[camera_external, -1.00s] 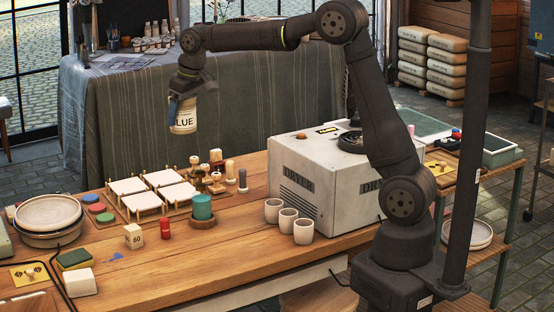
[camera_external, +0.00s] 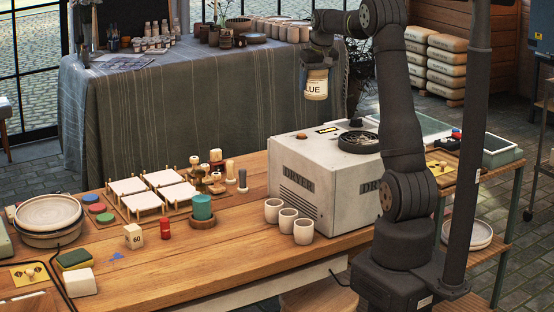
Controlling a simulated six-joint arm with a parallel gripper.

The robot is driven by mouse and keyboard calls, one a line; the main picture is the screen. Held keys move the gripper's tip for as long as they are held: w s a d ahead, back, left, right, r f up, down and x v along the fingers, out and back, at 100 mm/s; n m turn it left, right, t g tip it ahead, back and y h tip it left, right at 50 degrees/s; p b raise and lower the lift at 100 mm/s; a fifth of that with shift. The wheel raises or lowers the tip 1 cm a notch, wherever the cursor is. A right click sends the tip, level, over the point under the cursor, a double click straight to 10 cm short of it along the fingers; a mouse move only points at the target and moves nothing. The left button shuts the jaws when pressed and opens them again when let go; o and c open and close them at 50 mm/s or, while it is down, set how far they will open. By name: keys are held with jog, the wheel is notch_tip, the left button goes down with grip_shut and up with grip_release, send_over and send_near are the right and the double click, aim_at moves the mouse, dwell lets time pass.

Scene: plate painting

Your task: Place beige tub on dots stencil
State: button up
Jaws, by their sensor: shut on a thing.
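My gripper (camera_external: 319,62) is shut on a beige tub (camera_external: 315,86) whose label reads "LUE" in the visible part. It holds the tub upright in the air, above and behind the dryer as seen here, clear of the wooden table. The gripper's fingers are small and partly hidden by the arm and tub.
The white dryer (camera_external: 298,186) stands below, with several beige cups (camera_external: 303,232) in front. Pale square tiles (camera_external: 143,201) on wooden racks and a teal jar (camera_external: 202,206) are to the left. A side table with green-edged trays (camera_external: 503,150) is at right.

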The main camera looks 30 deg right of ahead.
jog(key=s+d+m+h, duration=0.1)
jog(key=s+d+m, duration=0.1)
jog(key=s+d, duration=0.65)
jog(key=s+d+m, duration=0.2)
jog(key=s+d, duration=0.3)
jog(key=d, duration=0.7)
jog(key=s+d+m+h, duration=0.1)
jog(key=s+d+m, duration=0.1)
jog(key=s+d, duration=0.7)
jog(key=s+d+m+g, duration=0.1)
jog(key=s+d+m, duration=0.2)
jog(key=s+d, duration=0.7)
notch_tip(320, 180, down, 11)
jog(key=w+f, duration=0.2)
jog(key=w, duration=0.1)
jog(key=w+a+f, duration=0.1)
jog(key=w+f, duration=0.1)
jog(key=w, duration=0.2)
jog(key=w+f, duration=0.3)
jog(key=w, duration=0.1)
jog(key=shift+w+a, duration=0.1)
jog(key=shift+a, duration=0.1)
jog(key=shift+f, duration=1.95)
jog(key=shift+f, duration=0.1)
jog(key=o, duration=1.3)
jog(key=shift+f, duration=0.1)
jog(key=shift+c, duration=0.2)
